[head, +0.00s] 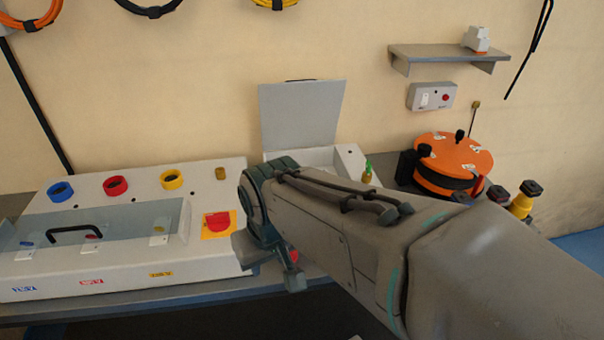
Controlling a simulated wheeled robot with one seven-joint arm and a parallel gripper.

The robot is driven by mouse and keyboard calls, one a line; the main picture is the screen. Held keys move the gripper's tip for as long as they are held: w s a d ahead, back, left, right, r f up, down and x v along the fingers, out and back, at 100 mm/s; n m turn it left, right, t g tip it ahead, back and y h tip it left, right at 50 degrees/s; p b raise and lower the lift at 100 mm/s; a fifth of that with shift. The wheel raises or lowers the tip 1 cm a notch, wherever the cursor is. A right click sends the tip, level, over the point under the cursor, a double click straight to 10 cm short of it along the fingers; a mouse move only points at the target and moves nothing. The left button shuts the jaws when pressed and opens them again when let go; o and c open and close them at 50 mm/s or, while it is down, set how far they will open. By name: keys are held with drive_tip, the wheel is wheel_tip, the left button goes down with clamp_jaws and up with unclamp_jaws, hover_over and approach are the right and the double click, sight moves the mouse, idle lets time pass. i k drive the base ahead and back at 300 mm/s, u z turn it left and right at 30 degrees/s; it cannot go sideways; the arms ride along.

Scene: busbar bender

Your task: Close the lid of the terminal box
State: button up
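The terminal box (351,161) is a light grey box at the back of the bench, by the wall. Its flat grey lid (300,112) stands up, open, nearly upright with its top edge towards the wall. A small green-tipped brass part shows at the box's right side. My arm crosses in front and hides the box's front and much of its inside. My gripper (271,272) hangs below the wrist, in front of and lower than the box, apart from the lid.
Left is a sloped grey panel (120,180) with blue, red and yellow rings, a red switch and a clear cover with a black handle (75,232). Right stand an orange reel (455,155) and a yellow-black fitting (523,200). A wall shelf (448,54) and switch box (431,96) are above.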

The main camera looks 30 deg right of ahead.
sight(305, 112)
drive_tip(key=k, duration=0.8)
drive_tip(key=z, duration=0.7)
drive_tip(key=i, duration=1)
drive_tip(key=u, duration=0.05)
drive_tip(key=k, duration=1)
drive_tip(key=u, duration=0.3)
drive_tip(key=i, duration=1.1)
drive_tip(key=z, duration=0.3)
